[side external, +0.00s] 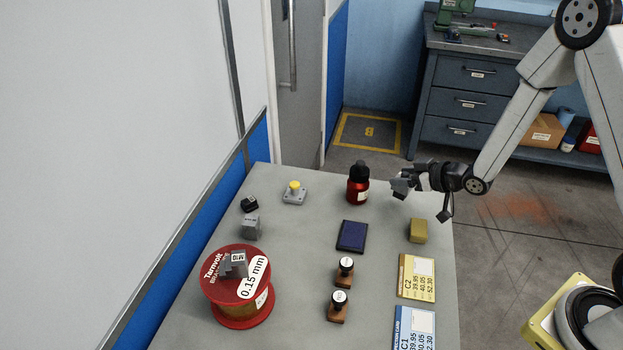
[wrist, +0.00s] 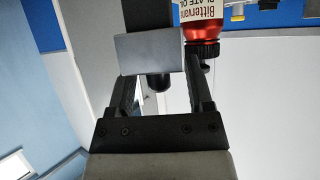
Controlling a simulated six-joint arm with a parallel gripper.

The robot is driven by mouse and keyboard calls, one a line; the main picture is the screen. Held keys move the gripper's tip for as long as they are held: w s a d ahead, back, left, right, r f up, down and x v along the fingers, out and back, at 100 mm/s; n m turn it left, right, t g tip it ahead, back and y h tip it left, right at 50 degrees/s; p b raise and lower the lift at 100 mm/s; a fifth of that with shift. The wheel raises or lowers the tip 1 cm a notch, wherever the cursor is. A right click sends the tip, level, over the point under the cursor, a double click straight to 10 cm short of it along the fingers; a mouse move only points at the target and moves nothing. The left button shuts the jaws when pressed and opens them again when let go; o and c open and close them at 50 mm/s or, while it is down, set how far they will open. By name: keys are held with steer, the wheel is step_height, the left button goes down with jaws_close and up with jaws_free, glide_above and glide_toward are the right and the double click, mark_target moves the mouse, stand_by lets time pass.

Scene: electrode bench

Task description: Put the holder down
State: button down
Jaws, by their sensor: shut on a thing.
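My gripper (side external: 408,180) is shut on a small grey block-like holder (side external: 399,185), near the far right corner of the table (side external: 300,235). In the wrist view the holder (wrist: 148,52) shows as a plain grey face between the two fingers of my gripper (wrist: 158,78). A dark round-ended piece shows below that face. I cannot tell whether the holder touches the table or hangs just above it. A red bottle with a black cap (side external: 358,185) stands left of it; its label and red neck also show in the wrist view (wrist: 202,32).
A yellow-button box (side external: 294,193), a grey block (side external: 251,229) and a red spool (side external: 236,298) bearing another grey block (side external: 233,265) are left. An ink pad (side external: 352,236), two stamps (side external: 345,272), a brass block (side external: 418,231) and two cards (side external: 417,278) lie nearer.

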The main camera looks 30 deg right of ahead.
steer(key=shift+f, duration=1.25)
steer(key=shift+f, duration=0.1)
jaws_free()
steer(key=v, duration=1.2)
